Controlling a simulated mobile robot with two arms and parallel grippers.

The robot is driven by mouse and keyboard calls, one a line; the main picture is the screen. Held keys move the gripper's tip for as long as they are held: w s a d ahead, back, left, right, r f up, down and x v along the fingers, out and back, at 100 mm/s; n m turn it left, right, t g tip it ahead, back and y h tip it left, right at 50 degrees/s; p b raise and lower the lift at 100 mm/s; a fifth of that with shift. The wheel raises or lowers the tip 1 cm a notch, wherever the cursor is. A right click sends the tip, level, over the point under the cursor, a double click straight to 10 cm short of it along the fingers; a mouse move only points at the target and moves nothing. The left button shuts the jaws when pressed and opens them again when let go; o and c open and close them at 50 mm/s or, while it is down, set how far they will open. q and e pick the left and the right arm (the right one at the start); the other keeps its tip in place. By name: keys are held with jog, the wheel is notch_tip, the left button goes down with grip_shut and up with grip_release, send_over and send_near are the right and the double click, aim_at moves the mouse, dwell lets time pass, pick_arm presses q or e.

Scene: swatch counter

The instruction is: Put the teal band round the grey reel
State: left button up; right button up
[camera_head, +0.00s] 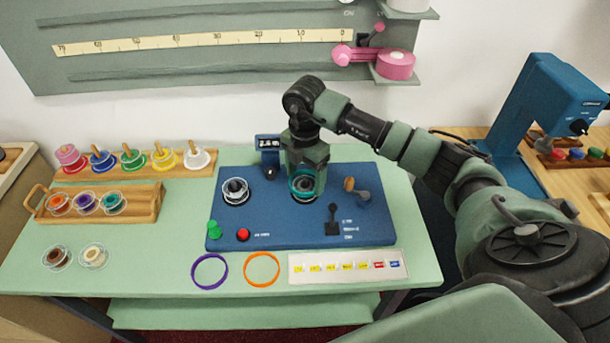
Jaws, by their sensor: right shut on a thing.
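My right gripper (304,176) points down over the right side of the blue winding board and is shut on the teal band (292,183). The teal band shows as a ring at the fingertips. A greyish reel (307,187) shows just below and inside the ring, partly hidden by the gripper. I cannot tell whether the band is round the reel or held just above it. Another clear-rimmed reel with a dark centre (236,191) sits on the left of the board. My left gripper is not in view.
The blue board (280,222) carries a red button (243,235), a green knob (214,229) and a black lever (332,219). Purple (209,271) and orange (262,268) bands lie in front, beside a label strip (346,267). Wooden racks (150,208) of spools stand left.

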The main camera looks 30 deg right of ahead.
jog(key=shift+f, duration=0.45)
dwell(0.3)
jog(key=o, duration=1.4)
jog(key=shift+r, duration=0.1)
notch_tip(320, 180, up, 7)
jog(key=p, duration=0.5)
